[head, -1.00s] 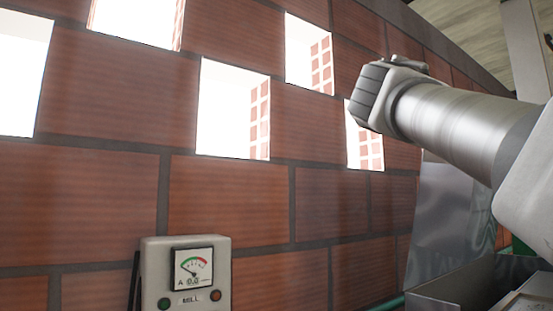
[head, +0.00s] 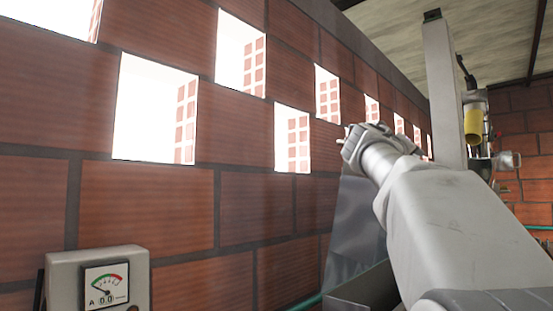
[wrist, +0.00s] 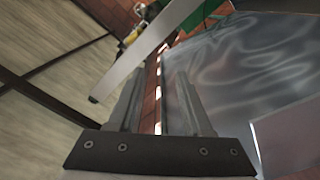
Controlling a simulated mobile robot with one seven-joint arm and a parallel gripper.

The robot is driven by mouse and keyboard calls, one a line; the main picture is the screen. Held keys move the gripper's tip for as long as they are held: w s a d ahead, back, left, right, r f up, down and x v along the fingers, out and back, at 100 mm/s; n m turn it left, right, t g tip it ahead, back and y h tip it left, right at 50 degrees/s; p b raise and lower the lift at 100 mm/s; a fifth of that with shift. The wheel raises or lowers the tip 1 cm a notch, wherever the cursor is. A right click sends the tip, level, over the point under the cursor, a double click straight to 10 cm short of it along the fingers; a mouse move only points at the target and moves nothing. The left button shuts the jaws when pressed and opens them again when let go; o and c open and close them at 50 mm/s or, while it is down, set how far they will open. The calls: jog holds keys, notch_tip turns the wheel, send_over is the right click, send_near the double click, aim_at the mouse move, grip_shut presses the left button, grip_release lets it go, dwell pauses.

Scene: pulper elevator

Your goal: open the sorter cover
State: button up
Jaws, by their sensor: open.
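My gripper (head: 360,140) is at the end of my outstretched arm, in front of the brick wall in the head view. In the wrist view, its two fingers (wrist: 158,92) are apart with nothing between them. A shiny grey metal sheet (wrist: 245,75) fills the right of the wrist view, to the right of the fingers. Below my gripper in the head view is a grey metal panel (head: 352,230), partly hidden by my arm. I cannot tell whether either is the sorter cover.
A perforated brick wall (head: 160,200) runs along the left. A meter box (head: 100,280) stands at the lower left. A grey post (head: 443,90) rises behind my arm, with yellow equipment (head: 474,122) beyond it. A grey bar (wrist: 145,50) crosses ahead of the fingers.

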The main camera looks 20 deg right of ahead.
jog(key=shift+d, duration=0.1)
grip_shut()
jog(key=c, duration=0.8)
grip_release()
grip_release()
dwell(0.4)
jog(key=b+v, duration=0.4)
jog(key=v, duration=1.3)
jog(key=shift+b, duration=0.3)
jog(key=shift+s, duration=0.1)
